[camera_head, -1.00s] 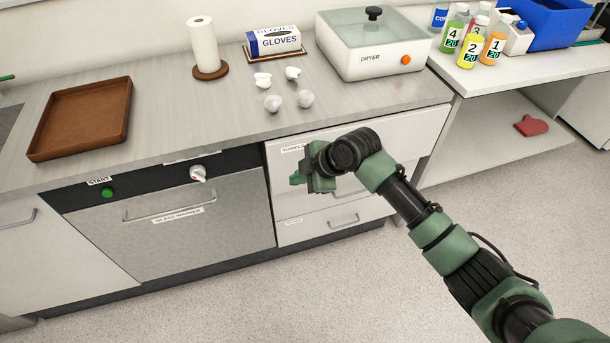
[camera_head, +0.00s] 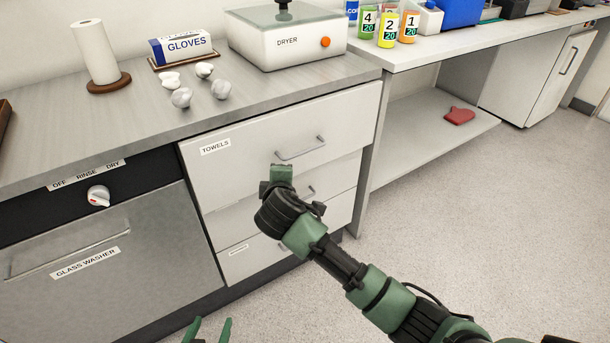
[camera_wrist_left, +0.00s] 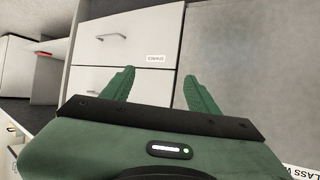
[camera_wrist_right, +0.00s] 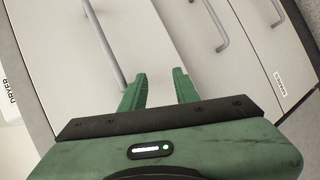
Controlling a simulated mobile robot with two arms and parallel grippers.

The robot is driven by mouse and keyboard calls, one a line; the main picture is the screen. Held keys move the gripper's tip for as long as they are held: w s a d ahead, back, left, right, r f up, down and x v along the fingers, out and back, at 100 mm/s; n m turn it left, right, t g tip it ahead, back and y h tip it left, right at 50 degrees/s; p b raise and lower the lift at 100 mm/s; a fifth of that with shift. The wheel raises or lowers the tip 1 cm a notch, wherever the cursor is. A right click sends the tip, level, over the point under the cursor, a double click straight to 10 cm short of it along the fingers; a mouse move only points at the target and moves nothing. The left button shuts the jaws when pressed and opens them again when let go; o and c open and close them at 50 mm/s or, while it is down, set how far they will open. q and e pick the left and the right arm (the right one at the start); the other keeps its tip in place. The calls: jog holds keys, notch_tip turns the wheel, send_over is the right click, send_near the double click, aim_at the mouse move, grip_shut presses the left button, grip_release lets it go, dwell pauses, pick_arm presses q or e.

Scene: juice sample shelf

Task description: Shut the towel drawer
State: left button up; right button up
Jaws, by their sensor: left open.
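The towel drawer (camera_head: 250,135) is the white top drawer front with a TOWELS label and a bar handle (camera_head: 300,149). It sits just under the counter; I see no clear gap behind it. My right gripper (camera_head: 281,171) is in front of its lower part, just below and left of the handle. In the right wrist view the gripper (camera_wrist_right: 160,74) has its fingers apart and empty, the handle (camera_wrist_right: 105,45) running beside the left finger. Contact cannot be told. My left gripper (camera_head: 211,328) is open and empty at the bottom edge, low before the cabinet.
Lower drawers (camera_head: 335,212) sit beneath, and the glass washer (camera_head: 150,260) stands at left. The counter holds a dryer (camera_head: 290,45), glove box (camera_head: 180,47) and paper roll (camera_head: 95,50). A red mitt (camera_head: 459,115) lies on the low shelf. The floor (camera_head: 480,220) is clear.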

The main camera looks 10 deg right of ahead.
aim_at(306, 152)
jog(key=s+d+r+m+t+h+b, duration=0.2)
jog(key=d+m+t+h+b, duration=0.4)
jog(key=b, duration=0.5)
jog(key=w, duration=0.2)
jog(key=w+d+r+n+b, duration=0.1)
jog(key=w, duration=0.1)
jog(key=w+n, duration=0.1)
jog(key=w, duration=0.1)
jog(key=shift+w+d+r+g+h, duration=0.1)
jog(key=shift+d+r+g+h, duration=0.05)
jog(key=shift+g+h, duration=0.25)
pick_arm(q)
notch_tip(306, 152, up, 30)
jog(key=s+d+t+h, duration=0.1)
jog(key=s+t+h, duration=0.1)
jog(key=t, duration=0.9)
jog(key=shift+s+t+h, duration=0.3)
jog(key=shift+s+h, duration=0.05)
jog(key=shift+h, duration=0.45)
pick_arm(e)
jog(key=shift+w+d, duration=0.15)
jog(key=shift+w, duration=0.1)
jog(key=shift+r, duration=0.1)
grip_shut()
